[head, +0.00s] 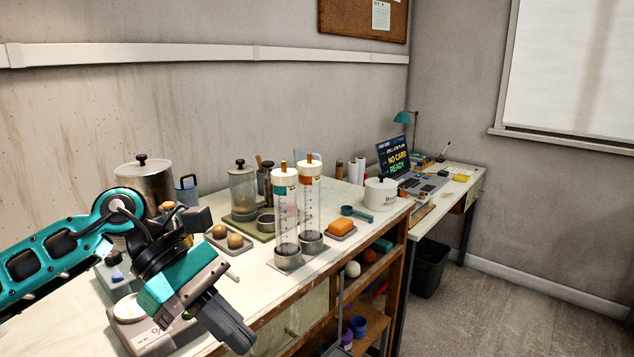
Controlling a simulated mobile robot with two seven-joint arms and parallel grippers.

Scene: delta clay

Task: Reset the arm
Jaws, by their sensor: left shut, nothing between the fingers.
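My left arm (60,250) comes in from the left, teal and black, bent at a joint over the workbench. My left gripper (240,338) points down and to the right near the bench's front edge. Its dark fingers are together with nothing between them. It hangs in front of a scale-like device (128,308) and hides part of it. My right gripper is not in the head view.
A laptop desk (455,180) stands behind. Floor at right is clear.

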